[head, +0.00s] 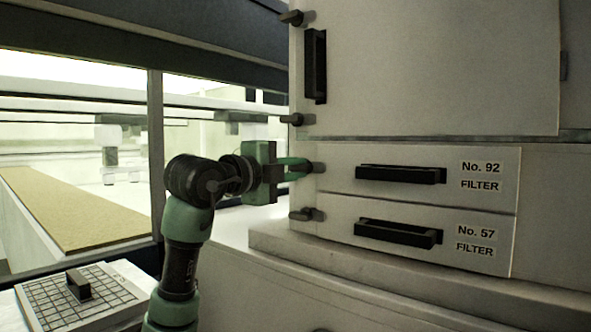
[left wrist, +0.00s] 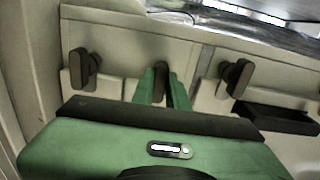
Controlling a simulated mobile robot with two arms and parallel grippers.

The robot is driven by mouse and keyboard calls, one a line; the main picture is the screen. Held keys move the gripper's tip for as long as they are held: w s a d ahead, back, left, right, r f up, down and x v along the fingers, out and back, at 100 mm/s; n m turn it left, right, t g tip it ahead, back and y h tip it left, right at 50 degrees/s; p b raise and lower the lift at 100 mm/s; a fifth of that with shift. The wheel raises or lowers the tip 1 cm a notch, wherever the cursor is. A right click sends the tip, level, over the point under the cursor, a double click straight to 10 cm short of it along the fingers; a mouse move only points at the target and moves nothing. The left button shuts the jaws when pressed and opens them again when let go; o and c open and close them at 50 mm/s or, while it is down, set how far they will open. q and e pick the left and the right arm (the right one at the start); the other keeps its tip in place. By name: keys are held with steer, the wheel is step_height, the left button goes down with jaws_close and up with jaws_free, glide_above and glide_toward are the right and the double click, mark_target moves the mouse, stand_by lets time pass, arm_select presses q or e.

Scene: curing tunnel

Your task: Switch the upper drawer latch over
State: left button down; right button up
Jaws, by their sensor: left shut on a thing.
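The upper drawer (head: 338,183) is the white front marked No. 92 FILTER, with a black bar handle (head: 400,174); it looks closed. Its small dark latch (head: 318,167) sits at the drawer's left edge. My left gripper (head: 303,168) reaches it from the left, its green fingers shut on the latch. In the left wrist view the latch (left wrist: 160,68) stands between the fingertips, which hide part of it, so its exact turn is hard to tell. My right gripper is not in view.
The lower drawer (head: 335,220), marked No. 57 FILTER, has its own latch (head: 306,214) just below. A cabinet door (head: 430,65) above has latches at its left edge, one (head: 292,119) close above my gripper. A grey ledge (head: 400,272) juts out below the drawers.

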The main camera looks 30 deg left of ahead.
arm_select(q)
steer(key=c, duration=1.4)
jaws_free()
steer(key=shift+a, duration=0.1)
steer(key=shift+s, duration=0.35)
steer(key=s+b, duration=0.2)
steer(key=s, duration=0.5)
steer(key=shift+a+b, duration=0.3)
steer(key=shift+b, duration=0.1)
